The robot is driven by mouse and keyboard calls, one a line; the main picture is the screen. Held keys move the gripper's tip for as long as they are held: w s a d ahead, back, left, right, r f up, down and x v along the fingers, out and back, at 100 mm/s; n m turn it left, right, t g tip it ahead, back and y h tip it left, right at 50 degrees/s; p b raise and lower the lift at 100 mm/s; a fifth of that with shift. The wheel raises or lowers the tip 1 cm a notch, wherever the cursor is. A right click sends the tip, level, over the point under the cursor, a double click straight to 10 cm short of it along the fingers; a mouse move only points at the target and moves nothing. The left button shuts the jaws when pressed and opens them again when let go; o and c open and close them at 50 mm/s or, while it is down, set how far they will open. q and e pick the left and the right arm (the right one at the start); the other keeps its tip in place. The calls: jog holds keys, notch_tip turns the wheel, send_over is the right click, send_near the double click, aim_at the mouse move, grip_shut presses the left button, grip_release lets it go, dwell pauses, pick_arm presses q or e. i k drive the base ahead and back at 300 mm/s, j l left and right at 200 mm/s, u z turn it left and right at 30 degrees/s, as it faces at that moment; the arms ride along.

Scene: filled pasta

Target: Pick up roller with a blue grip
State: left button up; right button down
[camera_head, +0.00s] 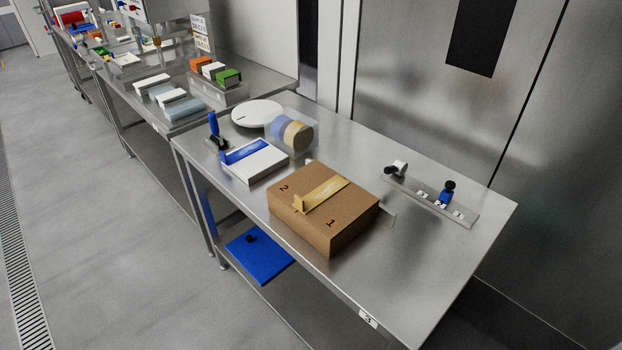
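A tool with an upright blue grip (213,125) and a dark lower part stands at the far left corner of the steel table. It looks like the roller, but its lower end is too small to make out clearly. It is beside a white box with a blue top patch (262,170). A second small item, blue with a black knob (446,193), sits on the numbered rack at the right; I cannot tell its exact kind. Neither of my grippers is in view.
A cardboard box with a yellow strip (300,230) stands mid-table. Behind the blue grip are a round white disc (257,113) and a clear holder with tape rolls (298,134). The numbered rack (410,193) lies along the back. The table's front right (430,270) is clear.

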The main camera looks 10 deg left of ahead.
aim_at(216, 139)
jog(key=i+j+z, duration=0.1)
jog(key=j, duration=0.3)
jog(key=i+j, duration=0.2)
jog(key=j, duration=0.2)
jog(key=i+j+z, duration=0.15)
jog(key=j, duration=0.3)
jog(key=i+j, duration=0.1)
jog(key=j, duration=0.3)
jog(key=i+j+z, duration=0.15)
jog(key=j, duration=0.3)
jog(key=j+z, duration=0.1)
jog(key=j, duration=0.3)
